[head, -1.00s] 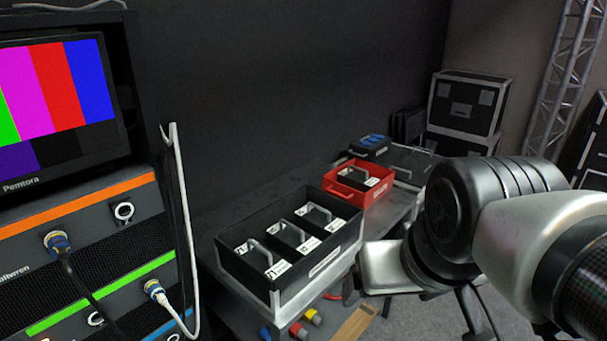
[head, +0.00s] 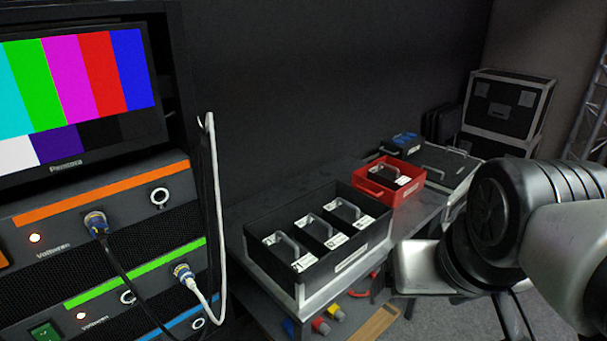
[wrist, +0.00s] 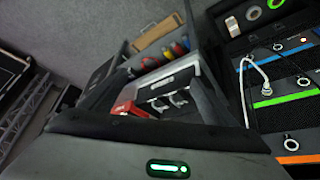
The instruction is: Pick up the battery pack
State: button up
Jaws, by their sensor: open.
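Three black battery packs with grey handles and white labels sit in a row in a black bin; the left (head: 287,251), middle (head: 319,232) and right (head: 346,214) ones stand upright. Another black pack (head: 389,178) sits in a red bin (head: 410,187) behind and to the right. My gripper (wrist: 155,65) shows in the wrist view, its dark fingers apart and empty. The red bin (wrist: 128,108) and handles (wrist: 178,98) appear beyond, between the fingers. The gripper's end is out of the head view, where my arm is right of the bins.
The black bin (head: 262,272) stands on a dark bench beside a rack with orange and green striped units (head: 100,205). A white cable (head: 216,170) hangs along the rack. A blue-topped box (head: 403,139) and cases (head: 505,112) stand behind. Grey floor lies right of the bench.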

aim_at(312, 233)
jog(key=u, duration=4.15)
jog(key=z, duration=3.75)
jog(key=i+l+z, duration=0.1)
jog(key=l, duration=0.6)
jog(key=i+l, duration=0.45)
jog(key=i, duration=0.15)
